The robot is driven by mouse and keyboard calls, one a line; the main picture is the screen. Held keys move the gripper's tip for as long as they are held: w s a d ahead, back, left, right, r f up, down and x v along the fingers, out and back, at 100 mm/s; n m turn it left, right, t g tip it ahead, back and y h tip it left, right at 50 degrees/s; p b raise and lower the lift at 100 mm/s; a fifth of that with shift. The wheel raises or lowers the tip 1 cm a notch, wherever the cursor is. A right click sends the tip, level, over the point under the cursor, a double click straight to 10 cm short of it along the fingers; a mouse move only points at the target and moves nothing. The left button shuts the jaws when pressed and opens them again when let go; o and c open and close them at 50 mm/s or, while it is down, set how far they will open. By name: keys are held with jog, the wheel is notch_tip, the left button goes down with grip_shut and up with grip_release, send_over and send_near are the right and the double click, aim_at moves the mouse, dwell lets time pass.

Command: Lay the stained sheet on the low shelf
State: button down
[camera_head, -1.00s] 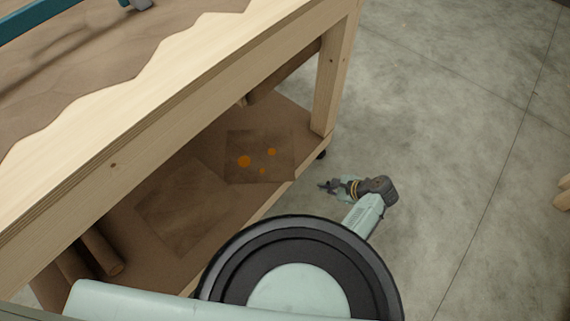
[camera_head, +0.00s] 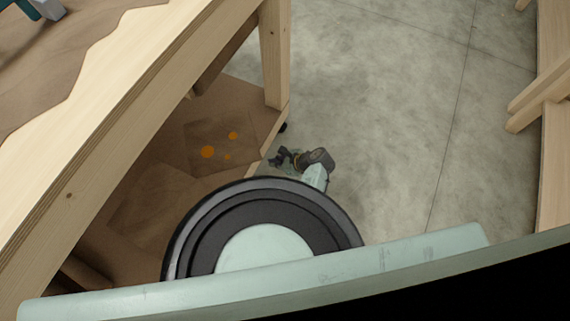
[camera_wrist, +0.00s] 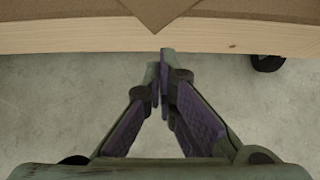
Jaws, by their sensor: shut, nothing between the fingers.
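The stained sheet (camera_head: 194,137), brown with several orange spots, lies flat on the low shelf (camera_head: 252,97) of the wooden workbench, near the shelf's right end. A brown corner (camera_wrist: 160,12) overhangs the shelf edge in the wrist view; I cannot tell for sure that it belongs to the stained sheet. My gripper (camera_head: 277,158) is outside the shelf's front edge, just right of the sheet. In the wrist view my gripper (camera_wrist: 160,62) is shut and empty, its fingertips close to the wooden shelf edge (camera_wrist: 100,37) and pointing toward it.
The workbench top (camera_head: 150,60) overhangs the shelf, and a bench leg (camera_head: 273,55) stands at its right end. A dark caster (camera_wrist: 268,62) is under the shelf. Another wooden piece of furniture (camera_head: 545,100) stands at the far right. Concrete floor (camera_head: 390,90) between is clear.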

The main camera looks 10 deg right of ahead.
jog(key=shift+w+a, duration=0.6)
jog(key=shift+a, duration=0.2)
jog(key=shift+w+a+p, duration=0.4)
jog(key=shift+w+a, duration=0.35)
jog(key=shift+a, duration=0.35)
